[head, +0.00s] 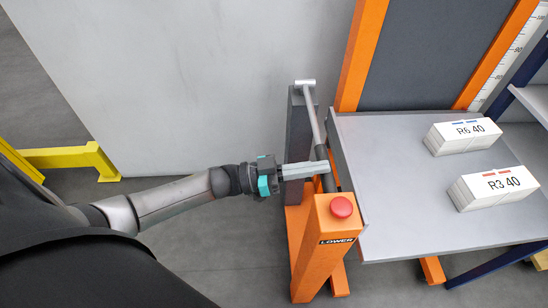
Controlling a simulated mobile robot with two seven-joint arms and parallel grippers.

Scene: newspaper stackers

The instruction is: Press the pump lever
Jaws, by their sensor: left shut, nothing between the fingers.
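The pump lever (314,122) is a light grey bar with a cross-piece at its far end and a dark grip (324,168) at its near end. It stands beside the lift table, at the middle of the head view. My left gripper (326,168) reaches in from the left. Its fingers are shut and empty, with their tips at the dark grip, overlapping it in the picture. I cannot tell whether they touch it. My right gripper is not in view.
An orange post (322,245) marked LOWER, with a red button (341,207), stands just in front of the lever. The grey table (395,190) to the right bears two white paper stacks, R6 40 (462,137) and R3 40 (494,188). A yellow barrier (70,158) stands at left.

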